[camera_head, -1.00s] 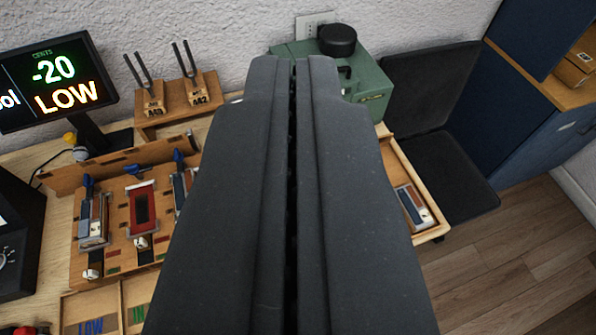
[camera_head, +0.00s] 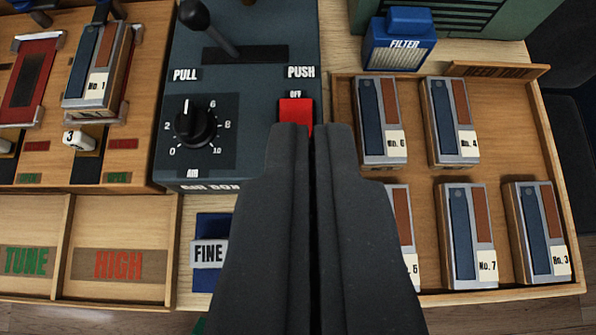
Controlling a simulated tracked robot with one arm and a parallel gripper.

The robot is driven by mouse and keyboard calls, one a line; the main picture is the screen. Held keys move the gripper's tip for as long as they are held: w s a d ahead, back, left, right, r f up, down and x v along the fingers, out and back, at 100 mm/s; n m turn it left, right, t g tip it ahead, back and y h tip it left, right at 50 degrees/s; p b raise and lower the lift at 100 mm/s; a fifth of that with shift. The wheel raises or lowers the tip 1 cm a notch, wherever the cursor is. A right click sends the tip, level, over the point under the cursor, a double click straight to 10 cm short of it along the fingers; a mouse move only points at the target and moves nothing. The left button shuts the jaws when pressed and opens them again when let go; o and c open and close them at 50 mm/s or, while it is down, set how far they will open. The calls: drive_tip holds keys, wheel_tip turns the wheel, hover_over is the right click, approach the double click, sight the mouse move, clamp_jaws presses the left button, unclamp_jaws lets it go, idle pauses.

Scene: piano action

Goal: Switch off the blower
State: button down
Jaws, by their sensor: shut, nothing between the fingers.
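The dark air box (camera_head: 265,80) stands at the top centre. Its red switch (camera_head: 296,108) is on the right side of its top face, under a small "OFF" label. My gripper (camera_head: 311,130) is shut and empty. Its fingertips overlap the lower edge of the red switch in the picture and hide part of it. I cannot tell whether they touch it. A green machine (camera_head: 540,12), perhaps the blower, shows only in part at the top right corner.
The air box has a black lever (camera_head: 205,25) and a round dial (camera_head: 195,122) left of the switch. A wooden tray (camera_head: 550,150) of numbered blocks lies right. A blue filter (camera_head: 399,40) stands behind it. Bins marked TUNE and HIGH (camera_head: 120,208) lie left.

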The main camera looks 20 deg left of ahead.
wheel_tip(320, 180, down, 4)
drive_tip(key=shift+w+r+g, duration=0.15)
drive_tip(key=shift+r+g, duration=0.05)
drive_tip(key=shift+g, duration=0.1)
drive_tip(key=shift+w, duration=0.1)
drive_tip(key=b, duration=0.1)
hover_over(302, 101)
drive_tip(key=s, duration=0.3)
drive_tip(key=f, duration=0.4)
drive_tip(key=d+f, duration=0.1)
drive_tip(key=f, duration=0.1)
drive_tip(key=shift+s+f, duration=0.15)
drive_tip(key=shift+f, duration=0.05)
wheel_tip(302, 101, down, 3)
drive_tip(key=shift+a+r+b, duration=0.1)
drive_tip(key=shift+r+b, duration=0.1)
drive_tip(key=shift+b, duration=0.3)
drive_tip(key=shift+w+f, duration=0.2)
drive_tip(key=shift+f, duration=0.5)
drive_tip(key=shift+w, duration=0.1)
